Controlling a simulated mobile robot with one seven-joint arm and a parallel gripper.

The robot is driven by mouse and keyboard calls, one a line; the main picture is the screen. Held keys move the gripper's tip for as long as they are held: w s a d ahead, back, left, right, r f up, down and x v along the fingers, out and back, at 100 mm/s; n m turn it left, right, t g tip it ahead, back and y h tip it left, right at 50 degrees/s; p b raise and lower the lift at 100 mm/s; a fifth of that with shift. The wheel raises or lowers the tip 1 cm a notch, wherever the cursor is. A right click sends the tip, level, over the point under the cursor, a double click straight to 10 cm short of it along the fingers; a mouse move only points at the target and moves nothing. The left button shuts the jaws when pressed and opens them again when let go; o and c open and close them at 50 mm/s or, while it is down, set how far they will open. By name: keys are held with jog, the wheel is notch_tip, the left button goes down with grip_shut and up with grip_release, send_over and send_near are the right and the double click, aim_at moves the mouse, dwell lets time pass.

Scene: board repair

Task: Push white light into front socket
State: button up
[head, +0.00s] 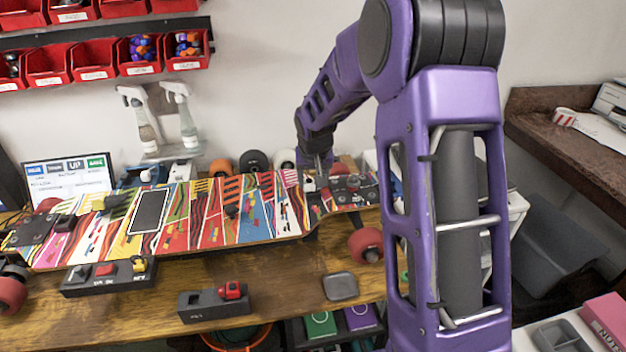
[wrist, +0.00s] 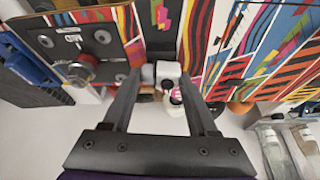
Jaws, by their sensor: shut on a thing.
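The white light (wrist: 168,71) is a small white block between my fingertips in the wrist view, at the edge of the colourful skateboard (wrist: 232,60). My gripper (wrist: 162,78) is shut on it. In the head view my gripper (head: 318,168) reaches down to the right part of the board (head: 205,212). A small white patch there (head: 309,183), probably the light, shows at the fingertips. A dark strip (wrist: 160,45) lies just beyond the light in the wrist view. I cannot tell whether the light sits in the socket, as the contact is hidden.
A black plate with a red knob (wrist: 80,70) lies left of my fingers in the wrist view. Spray bottles (head: 181,118) and several wheels stand behind the board. A black block with a red piece (head: 214,302) and a grey pad (head: 341,286) lie in front.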

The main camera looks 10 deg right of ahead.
aim_at(313, 183)
jog(key=o, duration=1.6)
jog(key=shift+r, duration=0.15)
jog(key=shift+r+p, duration=0.9)
jog(key=shift+r, duration=0.5)
jog(key=shift+r+p, duration=1.8)
jog(key=shift+r, duration=1.2)
